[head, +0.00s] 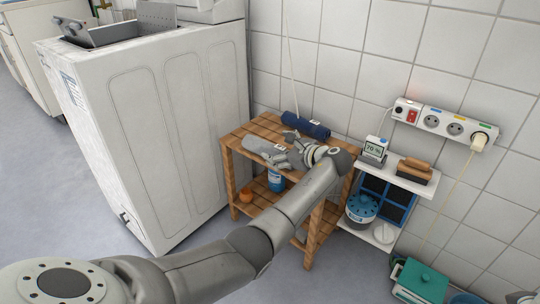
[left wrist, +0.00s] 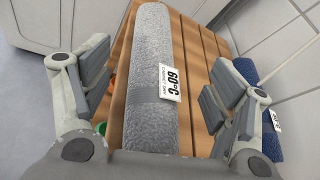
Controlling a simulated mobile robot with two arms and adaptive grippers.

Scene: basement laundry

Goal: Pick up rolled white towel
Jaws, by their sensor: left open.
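The rolled white towel (head: 262,148) looks light grey and lies on the slatted wooden table (head: 243,131), with a white label on it. In the left wrist view the towel (left wrist: 150,60) runs lengthwise between the open fingers of my left gripper (left wrist: 155,92), its label reading 60°C. Each finger stands to one side of the roll, with a gap visible on the right. In the head view my left gripper (head: 285,156) is at the towel's right end and hides part of it. My right gripper is not recognisable in these views.
A rolled dark blue towel (head: 306,126) lies behind, near the tiled wall; it also shows in the left wrist view (left wrist: 262,105). A white washer (head: 160,130) stands left of the table. A small shelf (head: 398,170) with a display and brush is at right.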

